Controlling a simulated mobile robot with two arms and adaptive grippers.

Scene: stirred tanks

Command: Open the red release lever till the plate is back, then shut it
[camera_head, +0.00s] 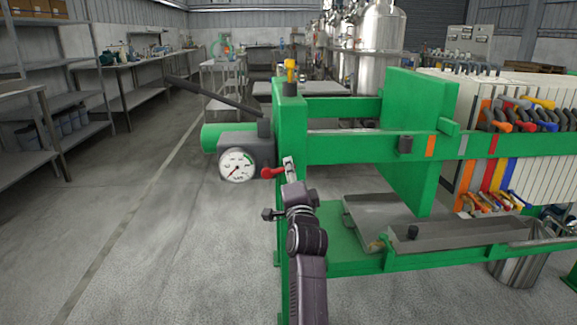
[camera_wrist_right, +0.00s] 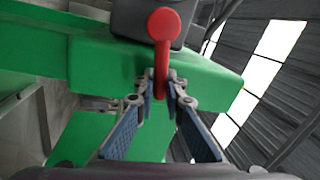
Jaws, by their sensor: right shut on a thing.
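The red release lever (camera_head: 270,173) sits beside the dial gauge at the left end of the green press frame (camera_head: 340,149). In the right wrist view the lever (camera_wrist_right: 163,28) has a round red knob, and its stem runs down between my fingers. My right gripper (camera_head: 288,164) is shut on the lever; its fingertips (camera_wrist_right: 160,86) close around the stem in the wrist view. My left gripper is out of view.
A dark pump handle (camera_head: 215,97) slopes up to the left above the gauge (camera_head: 237,165). A grey drip tray (camera_head: 460,235) lies low in the frame, with a metal bucket (camera_head: 519,269) below right. Open floor lies to the left.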

